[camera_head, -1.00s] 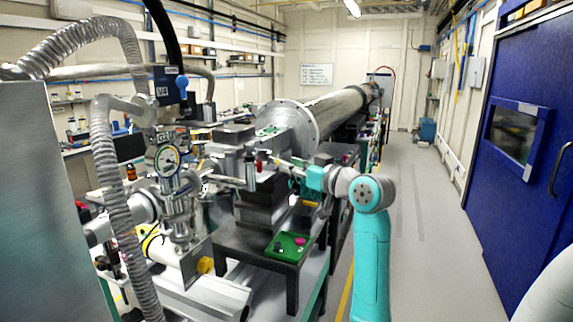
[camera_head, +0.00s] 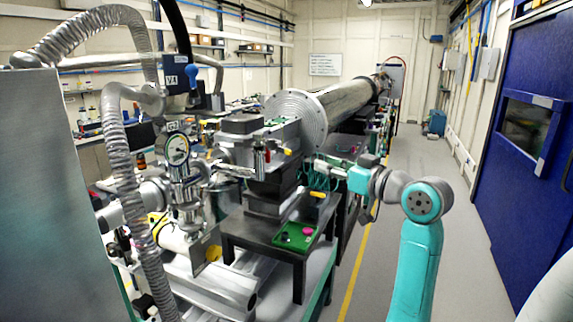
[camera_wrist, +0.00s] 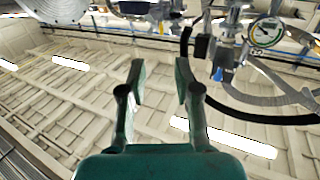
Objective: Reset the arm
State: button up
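My gripper (camera_wrist: 160,76) shows in the wrist view with two dark teal fingers spread apart and nothing between them. Behind the fingers are the pale panelled ceiling and lights, with the equipment at the top edge. In the head view my teal and grey arm stands at the right of the beamline table. Its wrist points left toward the metal sample stage (camera_head: 240,150). The fingers are small and hard to make out there against the equipment. A green tray (camera_head: 297,237) with a pink round piece and a dark piece lies on the black stand (camera_head: 262,247) below the stage.
A large steel tube (camera_head: 345,103) with a round flange runs back along the table. A pressure gauge (camera_head: 176,150) and ribbed hoses (camera_head: 115,150) stand at the left. The grey floor aisle (camera_head: 415,150) is clear, beside a blue door (camera_head: 525,130) at the right.

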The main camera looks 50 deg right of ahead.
jog(key=w+a+f+m, duration=0.1)
jog(key=a+f, duration=0.4)
jog(key=f, duration=0.4)
jog(key=w+a+f+m+g+h, duration=0.1)
jog(key=w+a+f+m, duration=0.1)
jog(key=a+f, duration=0.45)
jog(key=w+a+f+m, duration=0.1)
jog(key=a+f, duration=0.2)
jog(key=f, duration=0.8)
jog(key=s+a+f+g, duration=0.1)
jog(key=s+a+f, duration=0.7)
jog(key=a+f, duration=0.35)
jog(key=s+a+n+y, duration=0.1)
jog(key=s+a, duration=0.3)
jog(key=s, duration=0.4)
jog(key=s+a+f+n+y, duration=0.1)
jog(key=s+a+n+y, duration=0.1)
jog(key=s+a, duration=0.3)
jog(key=s+a+f+n+y, duration=0.1)
jog(key=s+a+n, duration=0.2)
jog(key=s, duration=0.8)
jog(key=shift+a+g, duration=0.4)
jog(key=shift+a, duration=0.5)
